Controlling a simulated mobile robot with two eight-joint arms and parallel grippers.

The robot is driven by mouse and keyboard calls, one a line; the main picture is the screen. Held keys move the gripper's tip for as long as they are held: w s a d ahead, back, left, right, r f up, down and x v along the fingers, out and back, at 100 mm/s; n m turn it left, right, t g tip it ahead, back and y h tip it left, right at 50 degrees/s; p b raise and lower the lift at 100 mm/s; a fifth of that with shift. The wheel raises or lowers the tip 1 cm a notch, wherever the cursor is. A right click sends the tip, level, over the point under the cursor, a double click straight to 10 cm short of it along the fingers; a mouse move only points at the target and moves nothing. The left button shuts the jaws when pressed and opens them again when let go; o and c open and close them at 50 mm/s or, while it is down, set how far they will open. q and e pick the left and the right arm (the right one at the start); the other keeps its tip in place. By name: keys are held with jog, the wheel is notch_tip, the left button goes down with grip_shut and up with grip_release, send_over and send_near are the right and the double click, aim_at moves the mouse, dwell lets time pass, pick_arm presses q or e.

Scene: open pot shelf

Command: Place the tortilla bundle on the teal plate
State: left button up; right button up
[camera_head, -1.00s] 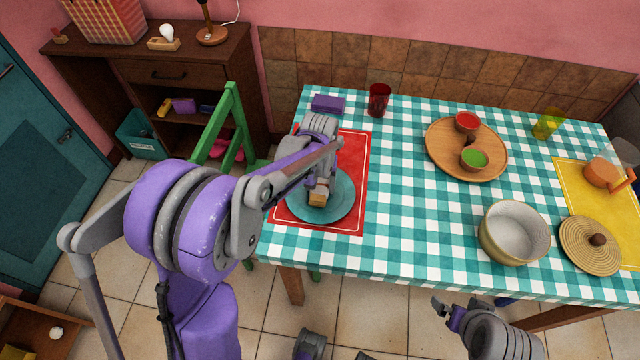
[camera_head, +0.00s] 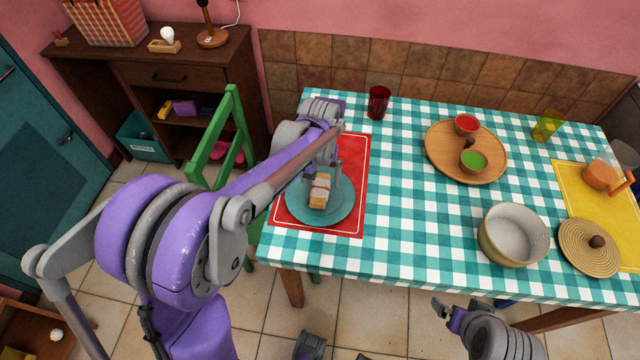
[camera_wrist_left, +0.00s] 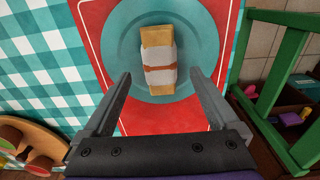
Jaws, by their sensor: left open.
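The tortilla bundle (camera_head: 319,192), a tan roll with a white wrap and a brownish band, lies on the teal plate (camera_head: 340,208). The left wrist view shows the bundle (camera_wrist_left: 159,62) lying within the rim of the plate (camera_wrist_left: 205,45). My left gripper (camera_head: 323,172) is open and empty, just behind the bundle in the head view. In the left wrist view its two fingers (camera_wrist_left: 160,76) are spread wide, with clear gaps to the bundle's sides. My right gripper (camera_head: 446,308) is in front of the table's near edge, away from the plate; its jaw opening is unclear.
The plate sits on a red mat (camera_head: 350,150) on the checkered table. A red glass (camera_head: 378,103) stands behind it. A wooden tray (camera_head: 440,150) with small bowls, a cream pot (camera_head: 513,235) and a woven lid (camera_head: 588,247) are to the right. A green chair (camera_head: 222,140) stands left.

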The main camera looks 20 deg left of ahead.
aim_at(320, 189)
pick_arm(q)
notch_tip(320, 189, up, 7)
jog(key=s+d+f+m+t, duration=0.1)
jog(key=s+t, duration=0.1)
jog(key=s, duration=0.8)
jog(key=s+d+f+m+t, duration=0.2)
jog(key=s, duration=0.8)
jog(key=shift+s+d+t, duration=0.25)
jog(key=shift+t, duration=0.15)
